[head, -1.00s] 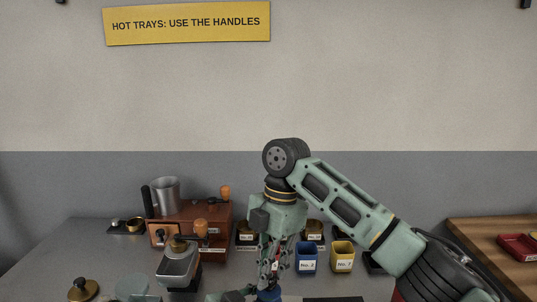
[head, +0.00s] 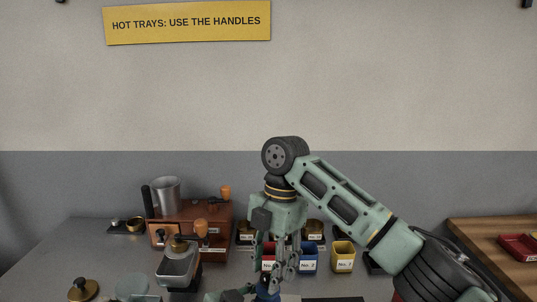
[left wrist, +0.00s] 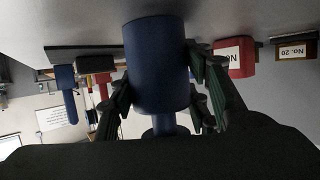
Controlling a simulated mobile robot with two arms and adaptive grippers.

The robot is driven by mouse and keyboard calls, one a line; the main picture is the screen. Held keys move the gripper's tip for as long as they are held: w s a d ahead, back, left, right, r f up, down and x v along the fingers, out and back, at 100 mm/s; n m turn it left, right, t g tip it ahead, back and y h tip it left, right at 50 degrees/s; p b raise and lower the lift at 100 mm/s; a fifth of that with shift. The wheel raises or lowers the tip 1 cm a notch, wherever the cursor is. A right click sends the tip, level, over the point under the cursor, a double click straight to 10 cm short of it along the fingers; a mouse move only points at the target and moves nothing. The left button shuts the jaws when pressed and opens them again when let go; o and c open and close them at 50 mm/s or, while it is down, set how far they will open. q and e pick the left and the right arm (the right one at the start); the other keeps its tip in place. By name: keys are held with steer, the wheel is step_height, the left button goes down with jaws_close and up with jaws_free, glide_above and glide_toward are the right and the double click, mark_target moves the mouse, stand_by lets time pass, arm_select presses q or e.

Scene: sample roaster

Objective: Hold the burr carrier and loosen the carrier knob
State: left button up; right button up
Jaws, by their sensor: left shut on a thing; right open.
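The burr carrier is a dark blue cylinder (left wrist: 157,65) with a narrower blue stem (left wrist: 165,125) in the left wrist view. My left gripper (left wrist: 160,85) is shut on it, one finger on each side. In the head view a small blue part of it (head: 267,293) shows at the bottom edge, beside my left gripper (head: 235,295), which is mostly cut off. My right gripper (head: 277,266) points down, open and empty, just above this blue part. I cannot tell the carrier knob apart from the rest of the blue piece.
Behind my right gripper are a blue cup (head: 309,262) and a yellow cup (head: 343,262). A wooden table (head: 490,232) with a red tray is at right.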

steer(key=shift+s+a+v, duration=0.1)
steer(key=shift+s+v, duration=0.05)
steer(key=shift+v, duration=0.8)
steer(key=shift+s+a+v, duration=0.15)
steer(key=shift+s+v, duration=0.05)
steer(key=shift+v, duration=0.75)
steer(key=shift+s+a+v, duration=0.1)
steer(key=shift+s+v, duration=0.05)
steer(key=shift+v, duration=0.8)
steer(key=shift+w+d+m+t+y, duration=0.15)
steer(key=shift+d+m+t+y, duration=0.15)
steer(key=shift+m, duration=0.7)
steer(key=shift+s+f+m+t+y, duration=0.2)
steer(key=shift+f+m+t+y, duration=0.2)
steer(key=shift+f+m, duration=1)
steer(key=shift+s+f+m+t+y, duration=0.15)
steer(key=shift+f+m+t+y, duration=0.35)
steer(key=shift+m, duration=1.55)
steer(key=shift+s+f+m+t+y, duration=0.25)
steer(key=shift+f+m, duration=0.85)
steer(key=shift+m, duration=0.65)
steer(key=shift+c, duration=0.2)
steer(key=c, duration=1)
jaws_close()
